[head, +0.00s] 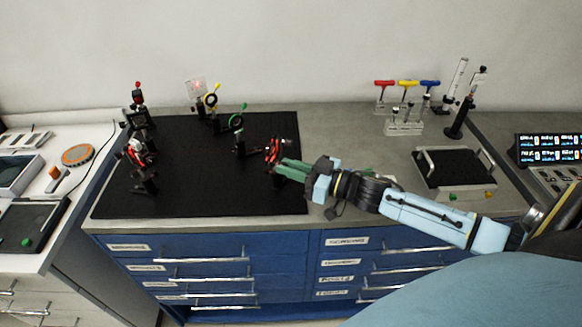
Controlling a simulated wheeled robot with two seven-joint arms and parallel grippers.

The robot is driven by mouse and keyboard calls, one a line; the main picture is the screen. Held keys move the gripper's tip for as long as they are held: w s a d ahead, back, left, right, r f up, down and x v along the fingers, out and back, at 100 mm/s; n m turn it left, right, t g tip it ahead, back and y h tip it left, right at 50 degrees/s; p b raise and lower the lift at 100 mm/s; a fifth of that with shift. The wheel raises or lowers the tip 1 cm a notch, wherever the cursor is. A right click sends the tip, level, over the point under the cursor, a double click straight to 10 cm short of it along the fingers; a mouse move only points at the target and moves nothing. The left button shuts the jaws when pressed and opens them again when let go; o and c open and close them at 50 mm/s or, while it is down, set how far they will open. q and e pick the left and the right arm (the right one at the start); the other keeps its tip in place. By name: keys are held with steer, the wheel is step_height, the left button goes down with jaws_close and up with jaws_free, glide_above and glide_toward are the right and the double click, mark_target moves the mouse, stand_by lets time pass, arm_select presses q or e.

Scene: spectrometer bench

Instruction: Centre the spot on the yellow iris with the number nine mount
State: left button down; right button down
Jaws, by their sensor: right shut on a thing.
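The yellow iris (211,100) stands on a post at the back of the black breadboard. A pale card (196,86) stands just behind it and shows a small red spot left of and above the iris ring. My right gripper (279,166) reaches in from the right and is shut at a red and black mount (272,151) near the board's right edge. The green fingers hide the part they hold, and I cannot read a number on the mount. My left gripper is not in view.
A green iris (236,122) and a small black mount (239,143) stand left of the held mount. Several more mounts line the left of the breadboard (220,190). Red, yellow and blue-handled drivers (408,84) stand in a rack at the back right. A black tray (455,170) lies right.

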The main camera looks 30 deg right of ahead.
steer(key=n+p, duration=0.1)
steer(key=n, duration=1)
stand_by(0.3)
stand_by(0.5)
steer(key=c, duration=1.4)
jaws_free()
steer(key=shift+a, duration=0.1)
steer(key=shift+o, duration=0.2)
steer(key=shift+s, duration=0.1)
